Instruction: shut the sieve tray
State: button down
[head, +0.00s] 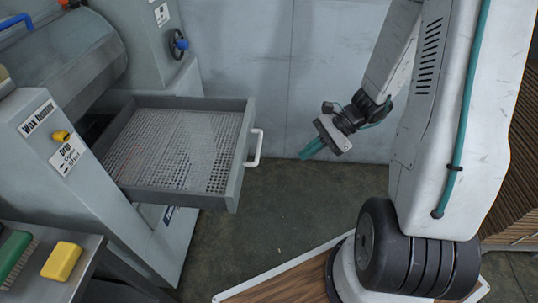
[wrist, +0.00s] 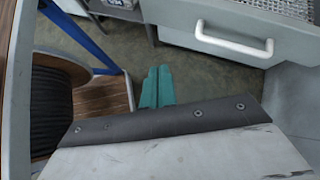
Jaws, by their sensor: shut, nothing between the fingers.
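The sieve tray (head: 180,148) is a grey drawer with a perforated mesh floor, pulled well out of the machine in the head view. Its white handle (head: 256,148) is on the front panel, on the right side of the tray. In the wrist view the handle (wrist: 234,42) and part of the front panel (wrist: 290,52) show at the upper right. My gripper (head: 312,150) has teal fingers and is to the right of the handle, apart from it. In the wrist view its fingers (wrist: 157,88) are together with nothing between them, pointing at the floor beside the tray.
A side table (head: 85,250) at lower left carries a green brush (head: 14,254) and a yellow block (head: 61,261). The floor (head: 270,205) before the tray is clear.

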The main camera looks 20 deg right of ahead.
jog(key=w+d+f+m+t, duration=0.3)
jog(key=w+f+m, duration=0.1)
jog(key=w+m, duration=0.1)
jog(key=w+a+f+m+h, duration=0.1)
jog(key=w+a+f, duration=0.4)
jog(key=a, duration=0.5)
jog(key=shift+w+f, duration=0.35)
jog(key=shift+w, duration=0.15)
jog(key=shift+w, duration=0.1)
